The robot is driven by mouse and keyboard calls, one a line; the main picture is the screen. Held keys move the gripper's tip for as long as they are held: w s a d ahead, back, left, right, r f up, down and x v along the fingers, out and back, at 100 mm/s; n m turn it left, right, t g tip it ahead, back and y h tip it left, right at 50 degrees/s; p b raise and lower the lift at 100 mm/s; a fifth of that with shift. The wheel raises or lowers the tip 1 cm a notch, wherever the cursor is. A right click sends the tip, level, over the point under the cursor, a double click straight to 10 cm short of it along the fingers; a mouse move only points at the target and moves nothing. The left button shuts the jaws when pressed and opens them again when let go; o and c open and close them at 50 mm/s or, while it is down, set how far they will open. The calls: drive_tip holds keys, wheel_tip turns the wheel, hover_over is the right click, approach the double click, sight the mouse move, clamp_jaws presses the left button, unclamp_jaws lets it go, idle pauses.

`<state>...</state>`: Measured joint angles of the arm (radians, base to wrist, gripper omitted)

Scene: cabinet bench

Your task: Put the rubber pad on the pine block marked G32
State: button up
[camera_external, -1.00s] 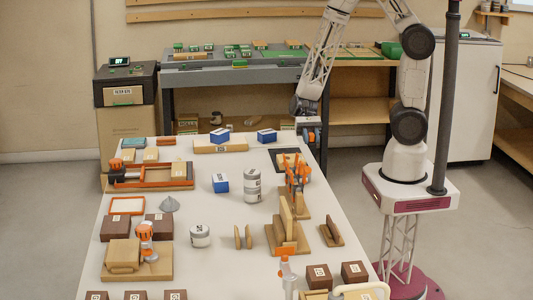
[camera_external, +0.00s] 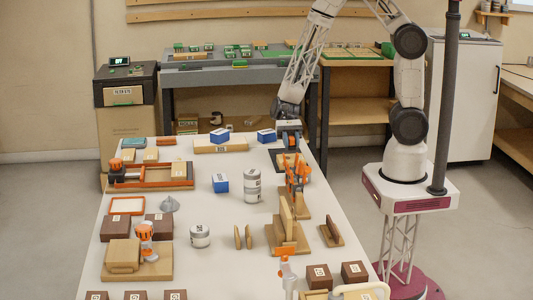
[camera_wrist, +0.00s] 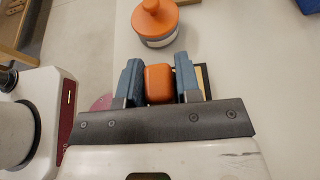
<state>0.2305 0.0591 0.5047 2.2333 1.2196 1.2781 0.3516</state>
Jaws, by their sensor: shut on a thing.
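My gripper (camera_external: 289,146) is over the far right of the white table, above a dark mat (camera_external: 279,159). In the wrist view its two blue fingers (camera_wrist: 158,85) are shut on an orange-red rounded piece (camera_wrist: 159,84); I cannot tell for sure that it is the rubber pad. A dark edge with a pale wooden strip (camera_wrist: 204,77) shows beside the right finger. Several pine-coloured blocks lie on the table: a long labelled one (camera_external: 220,147) at the back and smaller ones (camera_external: 151,155) at the back left. No G32 marking is readable.
An orange-handled clamp (camera_external: 298,172) stands just in front of my gripper; an orange-topped round thing (camera_wrist: 157,20) shows in the wrist view. Blue boxes (camera_external: 266,136) stand at the back, white-grey cans (camera_external: 252,186) mid-table.

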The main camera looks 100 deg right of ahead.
sight(291, 149)
drive_tip(key=shift+f, duration=1.7)
drive_tip(key=shift+f, duration=0.15)
drive_tip(key=o, duration=0.9)
drive_tip(key=shift+d+r, duration=0.1)
drive_tip(key=shift+r, duration=0.1)
drive_tip(key=shift+v, duration=5.95)
